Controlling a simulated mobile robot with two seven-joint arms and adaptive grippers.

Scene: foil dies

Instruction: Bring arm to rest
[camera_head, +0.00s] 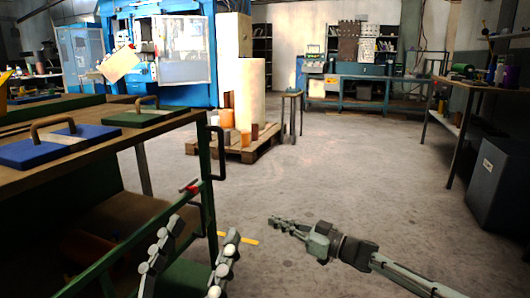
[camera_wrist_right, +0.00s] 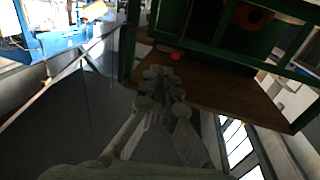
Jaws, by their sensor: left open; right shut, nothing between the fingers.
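My right arm comes in from the lower right of the head view, over open floor. Its gripper (camera_head: 276,221) points left, with its fingers together and nothing between them. In the right wrist view the same gripper (camera_wrist_right: 160,76) shows shut and empty, with a wooden shelf in a green frame behind it. My left gripper (camera_head: 203,231) is at the bottom of the head view beside the green-framed bench. Its two fingers are spread apart with nothing between them. Whether either gripper touches the bench frame is hard to tell.
The wooden bench top (camera_head: 105,139) carries a blue die (camera_head: 30,152) and a green die (camera_head: 135,118), both with handles. A black bench handle (camera_head: 220,155) juts right. A pallet (camera_head: 240,150) stands farther back. A dark bin (camera_head: 500,185) stands at right. The middle floor is clear.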

